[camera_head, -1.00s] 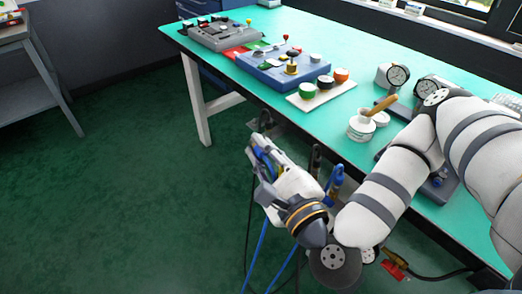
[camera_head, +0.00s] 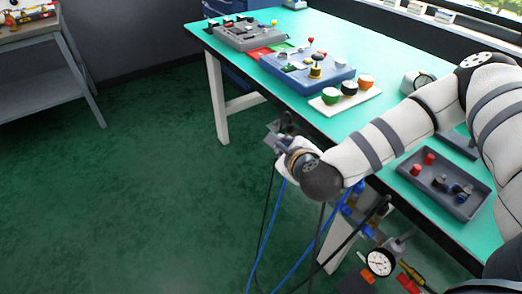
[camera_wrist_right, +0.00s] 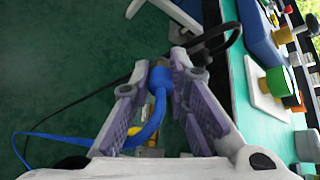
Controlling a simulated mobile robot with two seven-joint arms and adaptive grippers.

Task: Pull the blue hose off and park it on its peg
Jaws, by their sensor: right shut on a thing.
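My right gripper (camera_head: 280,138) is just off the bench's front edge, pointing away from the head camera. In the right wrist view its two fingers (camera_wrist_right: 166,78) are closed on a blue hose end (camera_wrist_right: 160,82). The blue hose (camera_wrist_right: 45,137) curves down from the fingers and off to the left. In the head view a blue hose (camera_head: 265,236) hangs below my gripper toward the floor. The peg cannot be made out for certain; a grey fitting near the fingertips is partly hidden by the gripper. My left gripper is not in view.
Beside the fingers a black hose (camera_wrist_right: 215,42) loops close by. Below the bench edge are blue fittings (camera_head: 352,193), a gauge (camera_head: 380,262) and a red-handled part (camera_head: 408,283). The green bench (camera_head: 395,125) carries control boxes and a grey tray (camera_head: 462,205).

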